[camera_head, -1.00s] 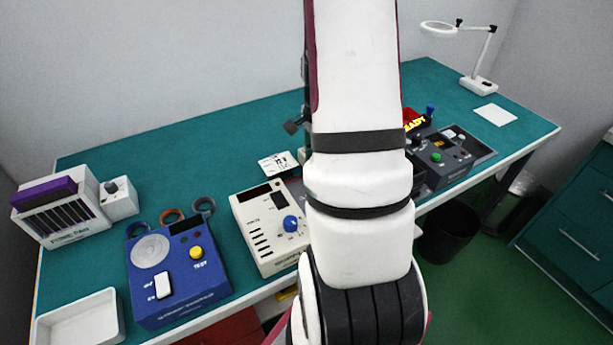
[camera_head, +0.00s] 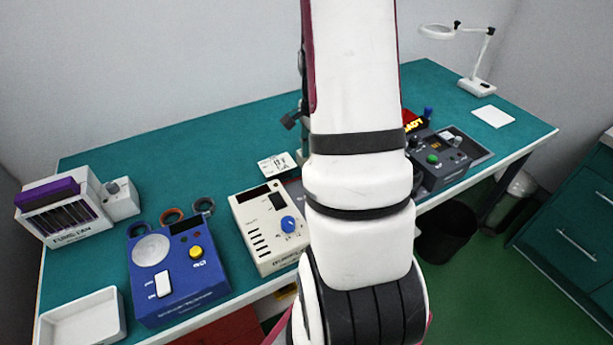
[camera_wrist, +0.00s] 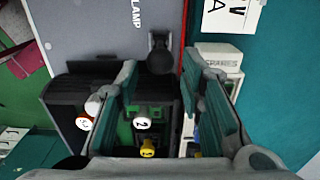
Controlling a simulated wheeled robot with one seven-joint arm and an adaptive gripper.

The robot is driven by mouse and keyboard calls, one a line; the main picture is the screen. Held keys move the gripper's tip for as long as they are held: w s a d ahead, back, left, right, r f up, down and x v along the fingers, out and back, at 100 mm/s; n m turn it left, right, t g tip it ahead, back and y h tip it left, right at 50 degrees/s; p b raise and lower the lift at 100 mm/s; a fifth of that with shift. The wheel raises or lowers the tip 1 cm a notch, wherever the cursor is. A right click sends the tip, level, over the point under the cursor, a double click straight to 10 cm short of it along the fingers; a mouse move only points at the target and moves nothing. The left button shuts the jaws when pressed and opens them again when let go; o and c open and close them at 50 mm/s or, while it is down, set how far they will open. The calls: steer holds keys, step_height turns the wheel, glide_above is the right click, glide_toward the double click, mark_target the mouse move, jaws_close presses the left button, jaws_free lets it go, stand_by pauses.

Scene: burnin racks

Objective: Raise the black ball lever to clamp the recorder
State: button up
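The black ball lever (camera_wrist: 159,60) shows in the wrist view, its ball just beyond and between my fingertips. It sits at the edge of a grey panel (camera_wrist: 95,35) whose lettering reads "LAMP", cut off by the picture edge. My gripper (camera_wrist: 160,68) is open, one finger on each side of the ball's line, with nothing between the pads. I cannot tell whether a finger touches the ball. A dark housing (camera_wrist: 70,95) lies below the panel; I cannot tell if it is the recorder. In the head view my arm hides the lever and gripper.
In the wrist view, white, red and yellow knobs (camera_wrist: 142,123) lie beyond the fingers, and a pale box (camera_wrist: 220,60) stands at right. The head view shows a blue tester (camera_head: 175,270), a cream unit (camera_head: 265,225) and a dark grey device (camera_head: 440,160) on the green bench (camera_head: 200,150).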

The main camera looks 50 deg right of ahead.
steer(key=shift+r+p, duration=1.45)
steer(key=shift+r, duration=1.95)
steer(key=w+a+r+n+t, duration=0.3)
steer(key=a+r+n, duration=0.7)
steer(key=a+r, duration=0.55)
steer(key=s+a+r+n+t, duration=0.1)
steer(key=s+a+r+n, duration=0.2)
steer(key=s+a+n, duration=0.2)
steer(key=s+a+r+n+t, duration=0.1)
steer(key=s+a+r+n, duration=0.2)
steer(key=s+a+n, duration=0.3)
steer(key=a+n, duration=0.2)
steer(key=a, duration=0.3)
steer(key=shift+a+t, duration=0.3)
steer(key=shift+a, duration=0.1)
steer(key=shift+w, duration=0.1)
